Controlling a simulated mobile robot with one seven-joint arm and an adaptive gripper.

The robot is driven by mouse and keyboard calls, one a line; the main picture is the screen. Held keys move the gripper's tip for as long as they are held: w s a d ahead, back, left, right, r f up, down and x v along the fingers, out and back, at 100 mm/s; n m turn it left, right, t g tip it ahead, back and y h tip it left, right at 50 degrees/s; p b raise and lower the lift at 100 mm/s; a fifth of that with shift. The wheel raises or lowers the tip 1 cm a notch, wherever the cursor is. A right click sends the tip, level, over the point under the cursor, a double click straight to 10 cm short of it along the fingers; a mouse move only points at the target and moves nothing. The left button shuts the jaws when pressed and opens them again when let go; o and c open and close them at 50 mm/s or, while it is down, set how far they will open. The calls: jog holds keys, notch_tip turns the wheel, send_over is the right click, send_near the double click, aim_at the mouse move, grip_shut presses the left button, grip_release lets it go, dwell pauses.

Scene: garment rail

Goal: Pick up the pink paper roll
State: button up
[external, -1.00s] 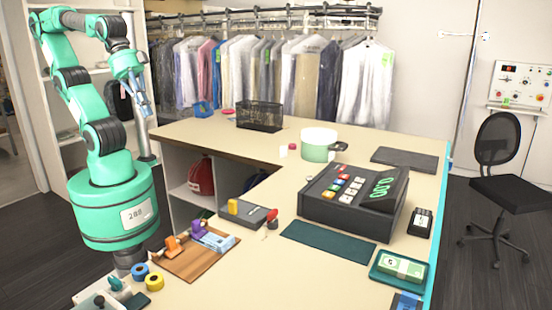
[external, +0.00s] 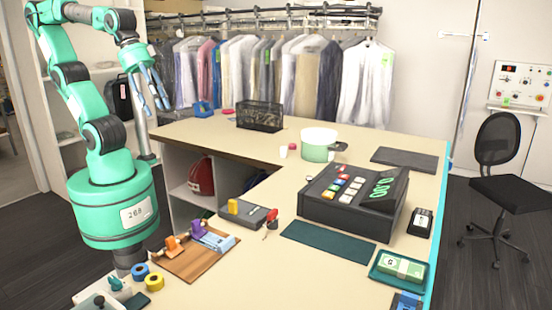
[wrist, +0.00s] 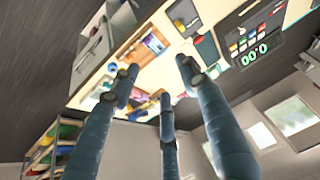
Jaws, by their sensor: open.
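No pink paper roll can be told for sure. A small flat pink thing (external: 228,111) lies at the back left of the counter, by a blue object.
The counter holds a black mesh basket (external: 260,116), the pot (external: 319,147), a cash register (external: 353,205), a wooden tray (external: 188,264) and blue and yellow tape rolls (external: 154,281). Bagged garments (external: 300,80) hang behind.

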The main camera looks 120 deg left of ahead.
aim_at(290, 145)
jog(key=w+a+r+n+g+y+p, duration=0.1)
jog(key=w+a+r+n+p, duration=0.2)
jog(key=w+a, duration=1.35)
jog(key=w+a+f+n+p, duration=0.1)
jog(key=w+a+f, duration=0.1)
jog(key=a, duration=1)
jog(key=w+a+f+n+p, duration=0.1)
jog(key=a+f, duration=0.1)
jog(key=a, duration=0.9)
jog(key=s+a+f+n+g+p, duration=0.1)
jog(key=a+f, duration=0.2)
jog(key=a, duration=0.4)
jog(key=s+a+f+y, duration=0.1)
jog(key=a+f, duration=0.2)
jog(key=a, duration=0.3)
jog(key=s+a+f+n+g+p, duration=0.1)
jog(key=s+a+f, duration=0.15)
jog(key=a, duration=0.45)
jog(key=s+a+f+p, duration=0.1)
jog(key=s+a+f, duration=0.5)
jog(key=a, duration=0.3)
jog(key=s+a+f+n+p, duration=0.1)
jog(key=s+a+f, duration=0.5)
jog(key=a, duration=0.4)
jog(key=shift+s+a+f+n, duration=0.2)
jog(key=shift+f+n, duration=0.1)
jog(key=shift+f, duration=0.55)
